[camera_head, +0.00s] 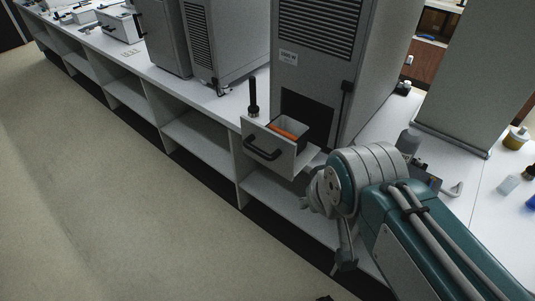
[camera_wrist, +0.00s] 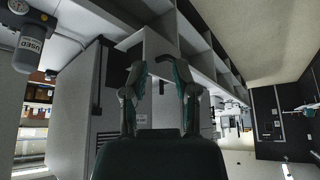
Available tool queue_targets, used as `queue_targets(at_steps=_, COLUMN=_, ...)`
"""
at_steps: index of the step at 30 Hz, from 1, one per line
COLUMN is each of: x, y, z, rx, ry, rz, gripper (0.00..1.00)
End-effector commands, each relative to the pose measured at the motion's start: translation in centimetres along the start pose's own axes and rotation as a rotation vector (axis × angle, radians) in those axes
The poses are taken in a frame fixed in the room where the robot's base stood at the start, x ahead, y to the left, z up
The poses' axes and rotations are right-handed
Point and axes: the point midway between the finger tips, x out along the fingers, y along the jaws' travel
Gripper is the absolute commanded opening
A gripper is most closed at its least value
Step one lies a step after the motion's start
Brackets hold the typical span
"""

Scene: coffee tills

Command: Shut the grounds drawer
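The grounds drawer (camera_head: 284,163) stands pulled out from under the tall grey machine in the head view. It has a white front with a dark bar handle (camera_head: 262,154), and an orange thing (camera_head: 290,130) lies inside. In the wrist view, my gripper (camera_wrist: 160,70) has its two fingers spread apart with nothing held between them. A white box-like front (camera_wrist: 157,44), which looks like the drawer, shows beyond the fingertips with a dark handle part. In the head view, my wrist is right of the drawer and largely hides the gripper; contact cannot be told.
A dark upright cylinder (camera_head: 253,96) rises at the drawer's left side. The grey machine (camera_head: 312,62) stands behind it on the white counter. Open shelves (camera_head: 198,139) run below the counter. The floor (camera_head: 120,200) in front is clear. Small bottles (camera_head: 508,184) stand at right.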

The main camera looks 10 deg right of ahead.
Motion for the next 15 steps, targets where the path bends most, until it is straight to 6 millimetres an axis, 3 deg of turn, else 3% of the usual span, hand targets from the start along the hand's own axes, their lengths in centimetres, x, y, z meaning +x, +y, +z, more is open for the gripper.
queue_targets(at_steps=5, x=1.0, y=0.0, z=-2.3, rx=-0.276, ry=-0.056, rz=0.008, gripper=0.00)
queue_targets(at_steps=15, x=5.5, y=-0.6, z=-8.4, rx=-1.104, ry=-0.212, rz=-0.036, gripper=0.00)
